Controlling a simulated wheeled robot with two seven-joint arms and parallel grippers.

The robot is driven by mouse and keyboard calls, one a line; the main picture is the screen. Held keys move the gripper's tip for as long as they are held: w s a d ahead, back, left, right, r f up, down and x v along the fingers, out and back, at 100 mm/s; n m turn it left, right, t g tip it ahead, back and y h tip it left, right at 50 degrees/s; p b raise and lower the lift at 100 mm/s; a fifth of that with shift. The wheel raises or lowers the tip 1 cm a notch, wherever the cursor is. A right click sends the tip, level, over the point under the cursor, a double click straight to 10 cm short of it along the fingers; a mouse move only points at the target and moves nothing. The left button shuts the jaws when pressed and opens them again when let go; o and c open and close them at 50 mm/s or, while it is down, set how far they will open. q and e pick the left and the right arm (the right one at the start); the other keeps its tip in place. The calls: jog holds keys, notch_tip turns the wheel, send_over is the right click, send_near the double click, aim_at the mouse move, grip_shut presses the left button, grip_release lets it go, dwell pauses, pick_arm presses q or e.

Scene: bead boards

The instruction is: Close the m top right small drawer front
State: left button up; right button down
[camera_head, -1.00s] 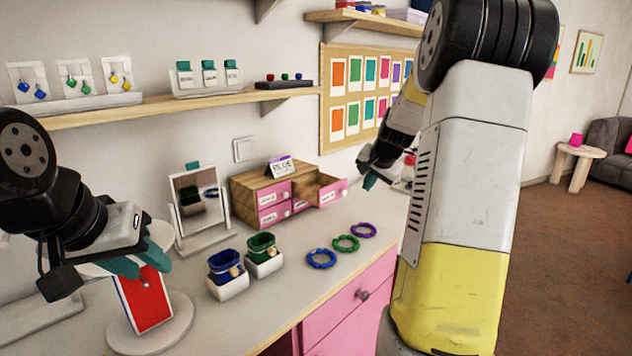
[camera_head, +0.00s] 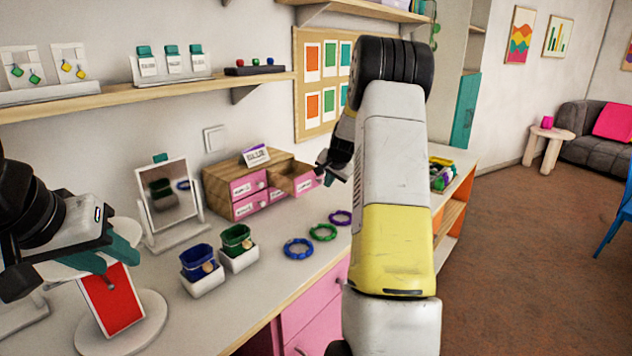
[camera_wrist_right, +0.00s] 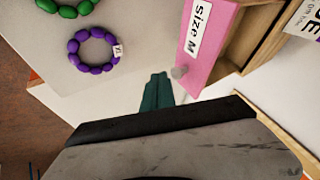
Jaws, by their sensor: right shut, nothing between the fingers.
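The small wooden drawer box (camera_head: 215,190) with pink fronts stands on the desk against the wall. Its top right drawer (camera_head: 304,183) is pulled out, with its open inside showing. In the right wrist view its pink front (camera_wrist_right: 207,45) bears a "size M" label and a round knob (camera_wrist_right: 180,72). My right gripper (camera_head: 325,178) is shut and empty, just in front of that drawer front. In the right wrist view its teal fingertips (camera_wrist_right: 157,88) are beside the knob; contact cannot be told. My left gripper (camera_head: 95,258) is above the red card stand, away from the drawers.
Blue (camera_head: 298,248), green (camera_head: 323,232) and purple (camera_head: 340,218) bead bracelets lie on the desk in front of the drawer box. Blue (camera_head: 200,262) and green (camera_head: 237,240) cups stand left of them. A mirror (camera_head: 170,196) stands left of the box, and a sign (camera_head: 256,155) sits on top.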

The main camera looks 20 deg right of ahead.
jog(key=shift+w+a, duration=0.2)
jog(key=shift+w, duration=0.2)
send_near(294, 176)
jog(key=x, duration=0.4)
jog(key=shift+w+d+f, duration=0.15)
jog(key=shift+d+f, duration=0.1)
jog(key=shift+f, duration=0.05)
jog(key=shift+w+a, duration=0.2)
jog(key=shift+r, duration=0.1)
